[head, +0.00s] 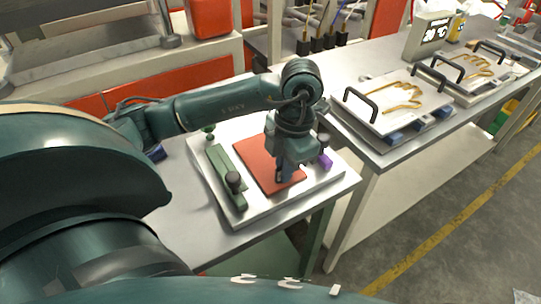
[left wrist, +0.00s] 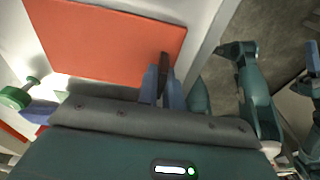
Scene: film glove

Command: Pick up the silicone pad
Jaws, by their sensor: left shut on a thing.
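The silicone pad (head: 257,157) is a flat orange-red square over a pale metal plate (head: 240,216) on the near table. It also shows in the left wrist view (left wrist: 105,42), where it looks flat. I cannot tell whether it touches the plate everywhere. My left gripper (head: 284,177) points down at the pad's right-hand near edge. In the left wrist view its fingers (left wrist: 161,84) are close together at the pad's edge, shut on it. The fingers and wrist hide part of that edge.
A green bar (head: 226,172) with a dark knob (head: 233,181) lies along the plate's left side. A purple block (head: 325,161) is at its right. The adjoining bench holds handled plates with glove shapes (head: 402,104) and a display box (head: 428,36). The table's left front (head: 185,220) is clear.

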